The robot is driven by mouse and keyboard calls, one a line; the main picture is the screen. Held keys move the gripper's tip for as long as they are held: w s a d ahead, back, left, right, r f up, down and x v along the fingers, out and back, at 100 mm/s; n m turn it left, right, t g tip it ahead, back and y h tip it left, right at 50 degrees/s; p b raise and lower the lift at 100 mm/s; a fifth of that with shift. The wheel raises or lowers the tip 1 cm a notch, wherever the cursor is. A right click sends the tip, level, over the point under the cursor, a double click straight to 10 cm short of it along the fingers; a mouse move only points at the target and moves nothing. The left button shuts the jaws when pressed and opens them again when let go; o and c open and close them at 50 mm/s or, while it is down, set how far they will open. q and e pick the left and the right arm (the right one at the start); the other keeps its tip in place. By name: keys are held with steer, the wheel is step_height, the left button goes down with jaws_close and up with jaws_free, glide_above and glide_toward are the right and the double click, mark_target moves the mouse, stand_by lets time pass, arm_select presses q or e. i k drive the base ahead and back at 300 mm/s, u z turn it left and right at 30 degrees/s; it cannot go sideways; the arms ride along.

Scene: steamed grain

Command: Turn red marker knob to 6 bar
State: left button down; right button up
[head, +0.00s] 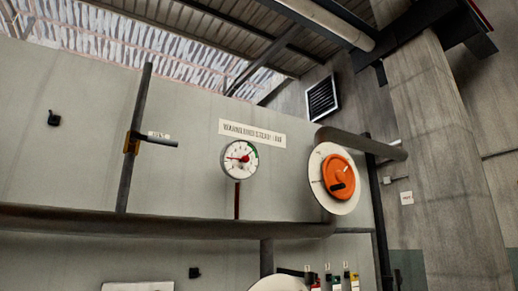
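A round white gauge (239,158) with a dark rim is mounted on the grey wall near the middle of the head view. It has a red pointer and a green arc at its upper right; its numbers are too small to read. No red marker knob can be told apart clearly; a small red spot shows on the gauge face. Neither of my grippers is in view.
A label plate (252,133) hangs above the gauge. A thick horizontal pipe (160,222) runs below it. A vertical pipe with a yellow fitting (131,143) stands at left. Small colored items (328,279) show at the bottom right. A concrete pillar (440,150) stands at right.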

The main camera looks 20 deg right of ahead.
mark_target(245, 159)
steer(key=z, duration=0.2)
steer(key=i, duration=1.15)
steer(key=u, duration=0.3)
